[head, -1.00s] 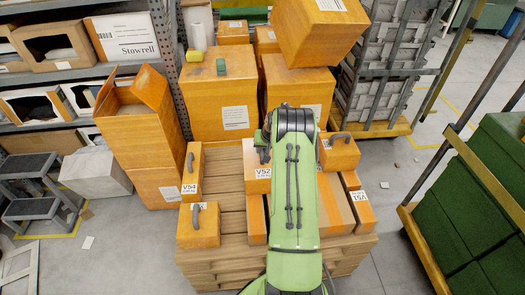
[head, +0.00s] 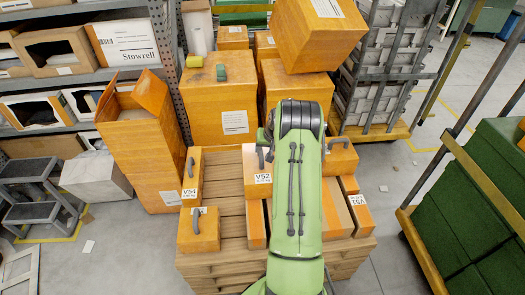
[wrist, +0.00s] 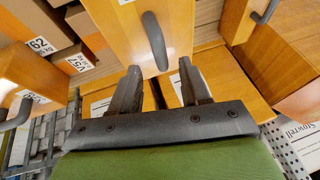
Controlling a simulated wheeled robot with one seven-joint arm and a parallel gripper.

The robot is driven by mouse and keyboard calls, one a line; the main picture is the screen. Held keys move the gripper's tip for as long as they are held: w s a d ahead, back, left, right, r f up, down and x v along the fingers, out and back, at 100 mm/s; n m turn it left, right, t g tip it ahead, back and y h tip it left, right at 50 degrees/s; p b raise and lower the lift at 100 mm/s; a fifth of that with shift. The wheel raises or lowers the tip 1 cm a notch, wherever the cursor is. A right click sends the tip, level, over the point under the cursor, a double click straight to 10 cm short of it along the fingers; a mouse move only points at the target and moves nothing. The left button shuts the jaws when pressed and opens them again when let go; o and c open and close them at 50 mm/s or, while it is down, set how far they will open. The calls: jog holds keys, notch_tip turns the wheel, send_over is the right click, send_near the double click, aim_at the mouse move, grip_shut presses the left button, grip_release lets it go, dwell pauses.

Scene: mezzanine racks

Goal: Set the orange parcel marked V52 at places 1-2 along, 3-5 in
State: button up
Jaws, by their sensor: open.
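The orange parcel marked V52 (head: 256,183) stands on the slatted wooden stack (head: 228,213), partly hidden by my arm in the head view. A grey handle stands on its top. In the wrist view an orange parcel (wrist: 127,28) with a grey handle, which looks like this one, lies just ahead of my gripper (wrist: 162,78). My gripper is open, one finger to either side of the line of that handle. The handle's near end is close to the fingertips; I cannot tell whether they touch. My arm hides the gripper in the head view.
Orange parcel V54 (head: 191,170) and another handled parcel (head: 198,236) stand on the left; a third handled parcel (head: 341,160) is right of my arm. Bare slats show between V54 and V52. Large orange boxes (head: 218,110) rise behind. A green-loaded trolley (head: 480,205) stands right.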

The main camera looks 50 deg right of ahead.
jog(key=d+p+v, duration=0.1)
jog(key=v, duration=0.6)
jog(key=s+a+r+n, duration=0.1)
jog(key=a+r+n, duration=0.1)
jog(key=a+r, duration=0.8)
jog(key=s+a+r+n, duration=0.1)
jog(key=a+r+n, duration=0.1)
jog(key=a+r, duration=0.75)
jog(key=s+a+n+y, duration=0.1)
jog(key=s+a+n, duration=0.3)
jog(key=s+a, duration=1.5)
jog(key=shift+s+r+t, duration=0.2)
jog(key=shift+s+t, duration=0.2)
jog(key=shift+s, duration=0.55)
